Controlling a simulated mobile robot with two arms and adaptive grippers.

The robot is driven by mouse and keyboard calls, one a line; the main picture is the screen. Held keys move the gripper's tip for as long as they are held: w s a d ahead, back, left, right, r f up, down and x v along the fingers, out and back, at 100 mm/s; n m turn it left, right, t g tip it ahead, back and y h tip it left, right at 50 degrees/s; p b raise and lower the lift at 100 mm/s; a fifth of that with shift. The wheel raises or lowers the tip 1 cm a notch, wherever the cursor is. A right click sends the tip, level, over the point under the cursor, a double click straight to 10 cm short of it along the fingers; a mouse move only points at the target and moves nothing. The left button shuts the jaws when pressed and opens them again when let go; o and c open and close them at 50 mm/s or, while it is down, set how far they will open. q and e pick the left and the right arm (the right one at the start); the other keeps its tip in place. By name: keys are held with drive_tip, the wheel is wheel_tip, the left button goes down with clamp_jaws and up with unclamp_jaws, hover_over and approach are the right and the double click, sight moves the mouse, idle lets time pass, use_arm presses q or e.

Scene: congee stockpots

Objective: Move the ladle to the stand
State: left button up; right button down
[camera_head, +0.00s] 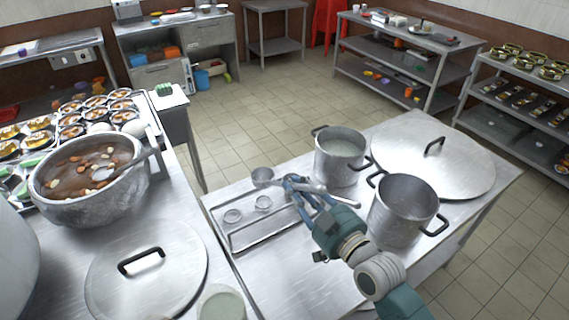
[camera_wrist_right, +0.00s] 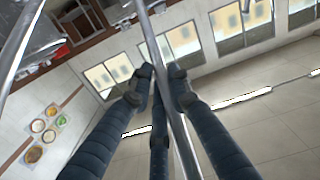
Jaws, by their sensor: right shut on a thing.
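My right gripper (camera_head: 297,188) is shut on the metal handle of the ladle (camera_head: 335,198), over the middle table. The ladle's bowl (camera_head: 262,177) hangs to the left of the fingers, by the far edge of the stand. In the right wrist view the fingers (camera_wrist_right: 163,82) close around the long thin handle (camera_wrist_right: 180,130). The stand (camera_head: 246,240) is a low metal tray-like frame with two small round cups or rings, just left of my gripper. I cannot tell whether the ladle touches the stand. My left gripper is not in view.
An open stockpot with pale congee (camera_head: 339,167) stands behind my gripper, and another open pot (camera_head: 403,210) stands right of it. A large lid (camera_head: 470,170) lies at the right. A big soup pot (camera_head: 60,195) and a lid (camera_head: 110,285) are at the left. The table front is clear.

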use_arm(q)
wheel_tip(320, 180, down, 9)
drive_tip(key=b, duration=0.9)
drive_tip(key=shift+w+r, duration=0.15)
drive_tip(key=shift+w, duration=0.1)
use_arm(e)
wheel_tip(320, 180, down, 9)
drive_tip(key=w, duration=0.2)
drive_tip(key=shift+a+f, duration=0.15)
drive_tip(key=shift+a, duration=0.15)
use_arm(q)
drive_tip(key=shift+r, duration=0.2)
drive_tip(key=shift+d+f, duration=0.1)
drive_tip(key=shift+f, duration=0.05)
use_arm(e)
drive_tip(key=shift+f, duration=0.3)
drive_tip(key=c, duration=1.5)
unclamp_jaws()
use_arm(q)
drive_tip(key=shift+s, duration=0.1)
use_arm(e)
drive_tip(key=shift+s+d+f, duration=0.1)
drive_tip(key=shift+s+d, duration=0.05)
